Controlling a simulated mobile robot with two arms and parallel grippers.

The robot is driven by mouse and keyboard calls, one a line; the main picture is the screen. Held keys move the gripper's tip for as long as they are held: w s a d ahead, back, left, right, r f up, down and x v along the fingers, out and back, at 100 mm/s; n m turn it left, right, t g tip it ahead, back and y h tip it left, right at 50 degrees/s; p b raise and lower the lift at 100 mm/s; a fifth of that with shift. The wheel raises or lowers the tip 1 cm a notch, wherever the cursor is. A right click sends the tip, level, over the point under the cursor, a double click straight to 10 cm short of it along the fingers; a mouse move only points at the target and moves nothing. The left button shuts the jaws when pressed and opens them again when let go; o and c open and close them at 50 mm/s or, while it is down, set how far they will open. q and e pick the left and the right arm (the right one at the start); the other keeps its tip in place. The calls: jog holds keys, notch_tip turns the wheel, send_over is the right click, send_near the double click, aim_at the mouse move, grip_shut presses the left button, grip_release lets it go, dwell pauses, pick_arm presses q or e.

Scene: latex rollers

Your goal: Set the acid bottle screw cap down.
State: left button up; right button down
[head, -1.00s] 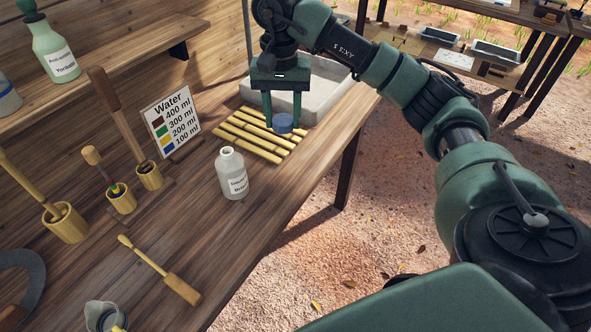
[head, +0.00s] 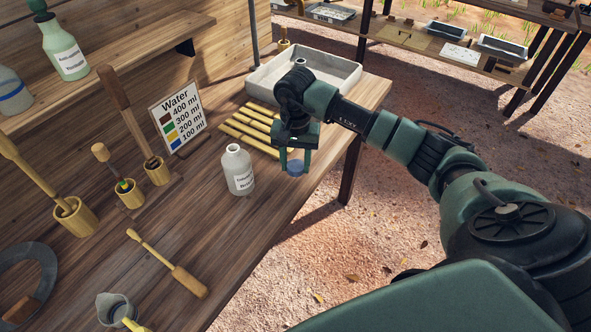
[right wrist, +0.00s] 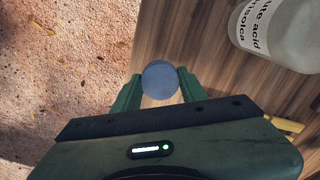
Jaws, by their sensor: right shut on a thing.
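The blue-grey screw cap (head: 295,168) is round and small. My right gripper (head: 296,162) is shut on it close to the table's right edge, to the right of the bottle. In the right wrist view the cap (right wrist: 160,79) sits between both fingertips, with wood grain and the table edge behind it. I cannot tell whether it touches the wood. The acid bottle (head: 238,171) stands upright and uncapped on the table; part of it with its label (right wrist: 285,30) shows in the right wrist view. My left gripper is not in view.
Bamboo slats (head: 247,134) lie behind the bottle, before a pale tray (head: 350,75). A water sign (head: 178,117), wooden cups with tools (head: 75,216), a brush-like tool (head: 188,282) and a grey jug (head: 113,308) stand or lie left. Bare wood (head: 240,235) lies in front of the bottle.

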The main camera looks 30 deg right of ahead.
aim_at(295, 166)
notch_tip(295, 166, down, 3)
jog(key=shift+f, duration=0.2)
jog(key=shift+f, duration=0.1)
jog(key=shift+f, duration=0.15)
jog(key=c, duration=0.8)
grip_release()
